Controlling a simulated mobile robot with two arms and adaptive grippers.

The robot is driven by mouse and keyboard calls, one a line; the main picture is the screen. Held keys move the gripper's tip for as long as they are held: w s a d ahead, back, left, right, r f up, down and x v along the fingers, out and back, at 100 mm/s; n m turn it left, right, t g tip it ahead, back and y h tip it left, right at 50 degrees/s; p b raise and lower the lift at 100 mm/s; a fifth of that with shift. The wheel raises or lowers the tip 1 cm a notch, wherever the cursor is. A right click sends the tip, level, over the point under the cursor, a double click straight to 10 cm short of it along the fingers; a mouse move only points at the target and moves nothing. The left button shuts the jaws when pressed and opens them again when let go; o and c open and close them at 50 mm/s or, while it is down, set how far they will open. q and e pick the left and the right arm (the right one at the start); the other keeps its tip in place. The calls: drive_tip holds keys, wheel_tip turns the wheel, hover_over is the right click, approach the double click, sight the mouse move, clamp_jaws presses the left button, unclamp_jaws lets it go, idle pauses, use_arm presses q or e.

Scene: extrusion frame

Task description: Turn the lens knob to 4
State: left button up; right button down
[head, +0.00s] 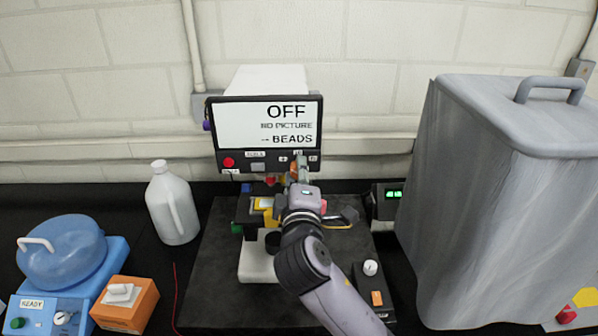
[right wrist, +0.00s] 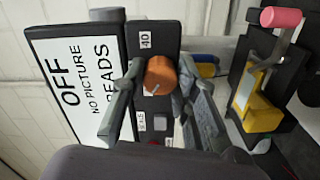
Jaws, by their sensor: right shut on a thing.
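The lens knob (right wrist: 160,75) is a round orange-brown knob on the dark panel below a screen (head: 268,124). It has a white pointer line, which points down and left in the right wrist view. A label that looks like "40" (right wrist: 145,41) sits beside it. My right gripper (right wrist: 158,82) has its fingers on either side of the knob and is shut on it. In the head view my right gripper (head: 298,172) reaches up to the panel and covers most of the knob. The screen reads "OFF, NO PICTURE, BEADS". My left gripper is not in view.
A red button (head: 228,162) is at the panel's left. Below is a stage with yellow parts (head: 264,204). A white jug (head: 172,205), orange box (head: 125,303) and blue device (head: 62,265) stand left. A grey covered box (head: 500,200) and a green display (head: 393,194) stand right.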

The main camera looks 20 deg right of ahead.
drive_tip(key=shift+f+n, duration=0.3)
drive_tip(key=shift+n, duration=0.1)
drive_tip(key=c, duration=1.5)
unclamp_jaws()
drive_tip(key=shift+o, duration=1.3)
drive_tip(key=shift+s+a+f, duration=0.1)
drive_tip(key=shift+s+a, duration=0.1)
drive_tip(key=shift+s, duration=0.15)
drive_tip(key=v, duration=1.1)
drive_tip(key=shift+s+r, duration=0.15)
drive_tip(key=shift+r, duration=0.3)
